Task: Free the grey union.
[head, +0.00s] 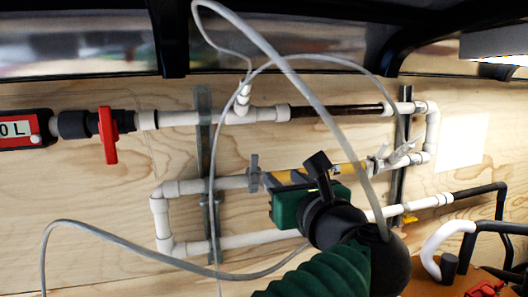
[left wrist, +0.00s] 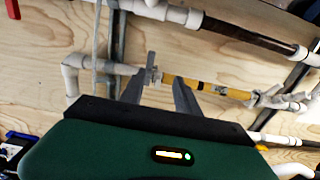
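The grey union (head: 254,173) sits at the left end of a short yellow pipe (head: 345,170) in the middle pipe run on the wooden wall. It also shows in the left wrist view (left wrist: 153,73), where a white pipe joins its left side. A second grey fitting with wing-like handles (head: 383,163) is at the yellow pipe's right end. My left gripper (left wrist: 160,84) is open, with its two fingers pointing at the wall on either side of the union's lower part. I cannot tell whether they touch it. In the head view its green body hides part of the pipe. My right gripper is not in view.
A red-handled valve (head: 108,135) is on the upper pipe at left. A loose grey cable (head: 300,88) loops in front of the pipes and past my arm. Metal rails (head: 203,130) back the pipes. An orange object with black and white tubes (head: 450,275) is at lower right.

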